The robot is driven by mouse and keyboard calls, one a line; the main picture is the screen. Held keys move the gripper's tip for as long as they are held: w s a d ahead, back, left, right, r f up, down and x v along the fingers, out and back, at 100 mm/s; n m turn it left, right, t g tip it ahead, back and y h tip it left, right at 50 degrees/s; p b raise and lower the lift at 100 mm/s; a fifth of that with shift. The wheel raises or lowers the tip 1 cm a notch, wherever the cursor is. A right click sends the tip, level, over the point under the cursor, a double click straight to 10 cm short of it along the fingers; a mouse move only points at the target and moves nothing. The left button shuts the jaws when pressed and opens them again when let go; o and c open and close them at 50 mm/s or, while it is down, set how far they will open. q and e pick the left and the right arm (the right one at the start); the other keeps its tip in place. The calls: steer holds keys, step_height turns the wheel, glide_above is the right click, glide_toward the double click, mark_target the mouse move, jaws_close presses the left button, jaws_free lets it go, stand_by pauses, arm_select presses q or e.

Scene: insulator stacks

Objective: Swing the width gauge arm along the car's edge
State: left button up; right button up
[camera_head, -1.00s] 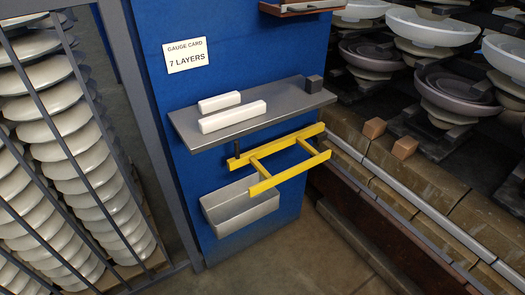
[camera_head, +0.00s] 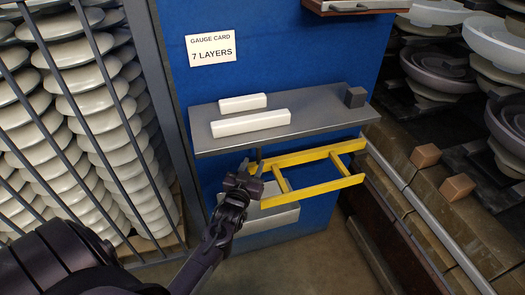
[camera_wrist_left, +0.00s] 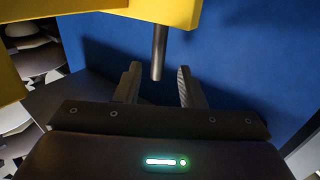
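The yellow width gauge arm (camera_head: 322,190) is a ladder-shaped frame. It sticks out from the blue panel under the grey shelf, towards the right. My left gripper (camera_head: 252,168) is at the frame's left end. In the left wrist view, a grey rod (camera_wrist_left: 159,50) projects from the yellow frame (camera_wrist_left: 165,10), and its end lies between the two open fingers, with gaps on both sides. The car's edge (camera_head: 430,217) runs along the right, with a light metal strip and brick blocks. My right gripper is not in view.
Two white bars (camera_head: 250,123) and a dark cube (camera_head: 355,97) lie on the grey shelf (camera_head: 320,120). A grey tray (camera_head: 270,218) hangs below the frame. A barred rack of white discs (camera_head: 80,130) stands left. Dark insulator stacks (camera_head: 440,75) and two small brown blocks (camera_head: 457,188) are at right.

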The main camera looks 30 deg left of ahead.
mark_target(258, 155)
arm_select(q)
steer(key=x, duration=0.6)
steer(key=shift+w+p, duration=0.15)
steer(key=shift+p, duration=0.15)
steer(key=shift+d+r, duration=0.1)
jaws_close()
